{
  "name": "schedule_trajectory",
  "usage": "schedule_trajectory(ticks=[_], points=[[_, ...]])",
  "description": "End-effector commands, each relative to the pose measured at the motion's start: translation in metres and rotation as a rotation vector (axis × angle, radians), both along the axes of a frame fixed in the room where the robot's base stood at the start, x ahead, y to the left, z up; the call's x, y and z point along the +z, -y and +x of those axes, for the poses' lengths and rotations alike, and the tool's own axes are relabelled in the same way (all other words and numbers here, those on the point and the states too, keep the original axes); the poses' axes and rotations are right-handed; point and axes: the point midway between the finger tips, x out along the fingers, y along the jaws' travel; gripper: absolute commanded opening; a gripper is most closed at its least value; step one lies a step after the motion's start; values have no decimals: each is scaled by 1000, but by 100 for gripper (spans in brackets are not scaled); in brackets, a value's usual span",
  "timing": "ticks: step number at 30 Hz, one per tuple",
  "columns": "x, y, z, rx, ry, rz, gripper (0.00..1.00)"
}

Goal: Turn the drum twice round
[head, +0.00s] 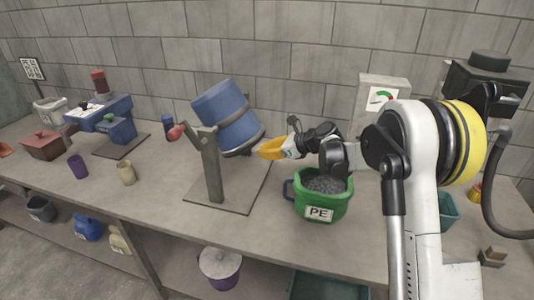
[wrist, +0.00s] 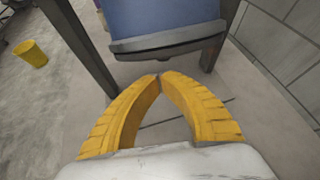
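The blue drum (head: 226,112) hangs tilted in a grey stand (head: 211,168) on a base plate, its top leaning left. A crank with a red knob (head: 177,132) is on the stand's left side. My gripper (head: 262,151) is just right of the drum's lower end, with its yellow fingers pointing left. In the wrist view the fingertips (wrist: 160,76) meet with nothing seen between them. The drum's dark-rimmed end (wrist: 165,20) is ahead of them, apart from the tips in that view. No grip on the crank or drum shows.
A green bucket marked PE (head: 322,206), full of grey grains, stands below my wrist. A cream cup (head: 126,173), a purple cup (head: 77,167) and a blue machine (head: 110,117) are at left. A box with a dial (head: 383,92) stands behind my arm. The front bench middle is clear.

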Motion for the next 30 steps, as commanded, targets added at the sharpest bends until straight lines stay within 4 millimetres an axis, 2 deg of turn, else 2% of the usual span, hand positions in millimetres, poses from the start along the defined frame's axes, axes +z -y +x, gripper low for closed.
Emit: schedule_trajectory(ticks=[3, 12, 18, 30], points=[[-17, -21, 13, 4, 1, -1, 0], [-41, -58, 39, 2, 1, -2, 0], [-45, -67, 46, 1, 1, -2, 0], [-48, -70, 47, 1, 8, 14, 0]])
